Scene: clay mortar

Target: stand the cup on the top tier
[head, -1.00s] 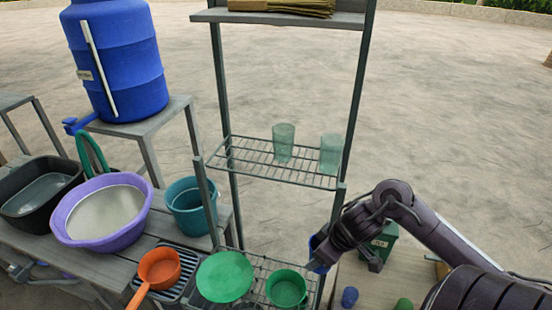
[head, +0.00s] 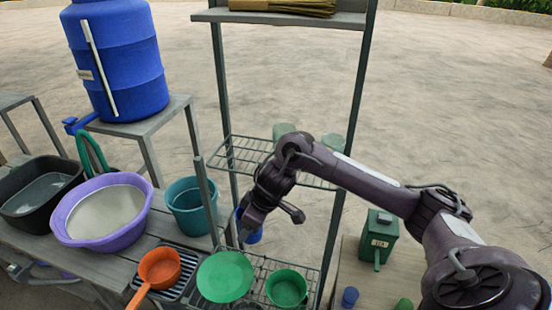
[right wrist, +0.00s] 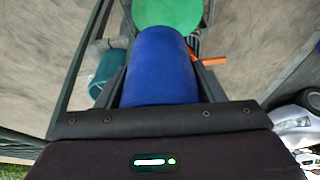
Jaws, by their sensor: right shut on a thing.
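The blue cup (head: 253,235) is in my right gripper (head: 246,222), mostly hidden by it in the head view. In the right wrist view the cup (right wrist: 160,65) fills the space between the two fingers of my right gripper (right wrist: 162,84). The gripper holds it at the rack, below the wire tier (head: 232,154) and above the lower wire tier (head: 262,272). Two clear greenish glasses (head: 284,129) stand on the upper wire tier, partly hidden by my arm. A solid shelf (head: 300,17) crosses the rack higher up. My left gripper is not in view.
A green plate (head: 225,277) and a green bowl (head: 287,288) are on the lower tier. An orange pan (head: 160,268), a teal bucket (head: 190,205) and a purple basin (head: 102,215) stand left. The left part of the upper wire tier looks bare. A brush (head: 300,6) lies on the solid shelf.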

